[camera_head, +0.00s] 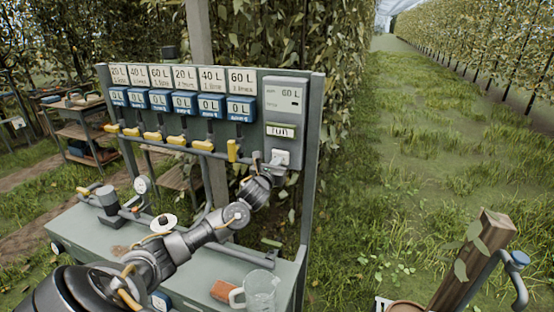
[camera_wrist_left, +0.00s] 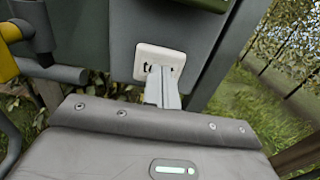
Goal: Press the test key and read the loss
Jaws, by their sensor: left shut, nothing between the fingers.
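The grey control box (camera_head: 284,108) is at the right end of the upright panel in the head view. My right gripper is out of view.
Left of the box are several volume cards (camera_head: 160,78), blue meters (camera_head: 184,103) reading 0 L, and yellow-handled valves (camera_head: 153,135). A clear jug (camera_head: 261,291) and an orange block (camera_head: 225,290) are on the bench (camera_head: 85,235). A wooden post (camera_head: 474,262) stands lower right. Grass lies beyond.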

